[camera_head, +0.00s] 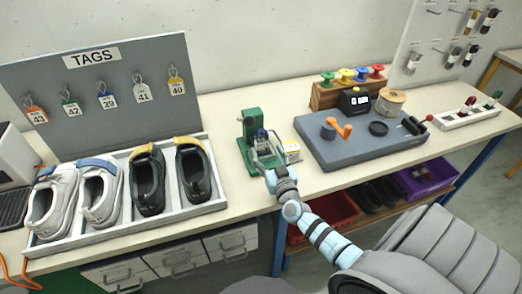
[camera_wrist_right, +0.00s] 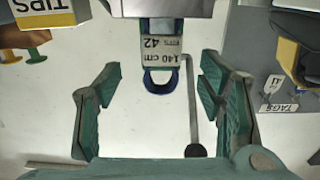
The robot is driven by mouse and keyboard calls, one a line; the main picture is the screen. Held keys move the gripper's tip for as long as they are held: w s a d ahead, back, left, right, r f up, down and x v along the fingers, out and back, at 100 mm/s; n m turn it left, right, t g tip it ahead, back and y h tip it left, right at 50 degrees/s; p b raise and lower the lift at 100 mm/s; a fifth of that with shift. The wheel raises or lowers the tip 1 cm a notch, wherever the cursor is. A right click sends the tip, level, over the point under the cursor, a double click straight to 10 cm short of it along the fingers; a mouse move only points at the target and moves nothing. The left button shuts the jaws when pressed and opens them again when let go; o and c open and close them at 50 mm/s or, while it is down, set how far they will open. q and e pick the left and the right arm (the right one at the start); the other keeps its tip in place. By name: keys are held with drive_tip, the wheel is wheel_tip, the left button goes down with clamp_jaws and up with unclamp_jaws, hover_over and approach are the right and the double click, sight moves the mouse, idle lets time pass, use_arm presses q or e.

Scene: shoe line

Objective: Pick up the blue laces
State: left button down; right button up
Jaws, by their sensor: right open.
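In the right wrist view, a dark blue loop of laces (camera_wrist_right: 160,82) hangs below a pale label (camera_wrist_right: 160,47) marked "140 cm" and "42". The loop lies ahead of and between the two fingers. My right gripper (camera_wrist_right: 158,88) is open, with a finger on each side and clear space between each finger and the loop. In the head view my right gripper (camera_head: 266,156) is at the green bench device (camera_head: 250,122); a small dark blue patch (camera_head: 262,134) shows there, partly hidden. My left gripper is out of view.
A ball-ended lever (camera_wrist_right: 195,149) is close beside the loop. A grey tooling board (camera_head: 345,155) lies to the right; a shoe tray (camera_head: 120,220) and TAGS board (camera_head: 105,90) are left.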

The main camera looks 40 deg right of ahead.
sight(263, 144)
drive_tip(key=b+x, duration=0.2)
drive_tip(key=x, duration=0.4)
drive_tip(key=shift+a, duration=0.1)
drive_tip(key=shift+w+r, duration=0.1)
drive_tip(key=shift+w, duration=0.15)
drive_tip(key=shift+s+r, duration=0.1)
drive_tip(key=c, duration=1.1)
